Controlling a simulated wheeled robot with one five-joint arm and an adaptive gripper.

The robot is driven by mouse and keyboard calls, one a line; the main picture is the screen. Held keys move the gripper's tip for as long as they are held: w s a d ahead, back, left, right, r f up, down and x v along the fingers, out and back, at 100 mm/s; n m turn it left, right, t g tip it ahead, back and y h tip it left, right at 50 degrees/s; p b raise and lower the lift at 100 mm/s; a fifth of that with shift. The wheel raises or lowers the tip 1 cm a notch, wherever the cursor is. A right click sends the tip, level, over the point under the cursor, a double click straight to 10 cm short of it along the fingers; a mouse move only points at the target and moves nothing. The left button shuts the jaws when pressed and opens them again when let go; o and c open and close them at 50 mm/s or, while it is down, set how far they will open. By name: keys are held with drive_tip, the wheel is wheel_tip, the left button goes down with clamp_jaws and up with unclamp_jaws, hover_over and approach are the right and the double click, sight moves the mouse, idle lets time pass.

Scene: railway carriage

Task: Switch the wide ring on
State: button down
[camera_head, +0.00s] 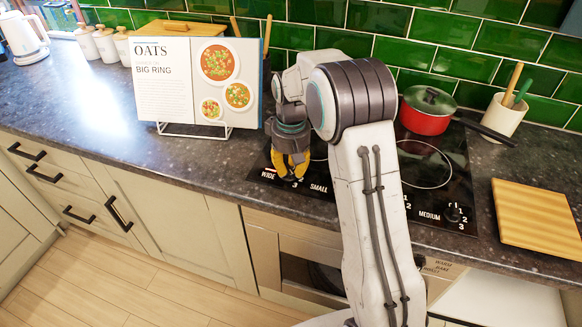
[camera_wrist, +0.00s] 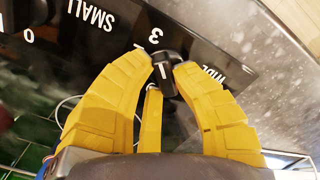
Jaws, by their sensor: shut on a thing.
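The black glass hob (camera_head: 455,160) is set in the dark worktop, with knobs along its front edge. The WIDE label (camera_head: 268,174) is at the hob's left front; it also shows in the wrist view (camera_wrist: 212,74). Beside the label is a small black knob (camera_wrist: 163,70) with a white pointer line and the numeral 3 near it. My gripper (camera_wrist: 168,66) has yellow fingers shut on this knob. In the head view my gripper (camera_head: 290,168) points down and hides the knob. My arm covers much of the hob's middle, including the ring behind this knob.
A recipe book (camera_head: 165,85) reading OATS and BIG RING stands on a rack left of my gripper. A red lidded pot (camera_head: 426,112) is at the back of the hob. A wooden board (camera_head: 535,215) and a utensil pot (camera_head: 503,117) are to the right.

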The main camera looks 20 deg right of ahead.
sight(291, 168)
drive_tip(key=shift+s+f, duration=0.1)
drive_tip(key=c, duration=1)
unclamp_jaws()
wheel_tip(291, 168, up, 12)
drive_tip(key=shift+r, duration=0.1)
idle(0.4)
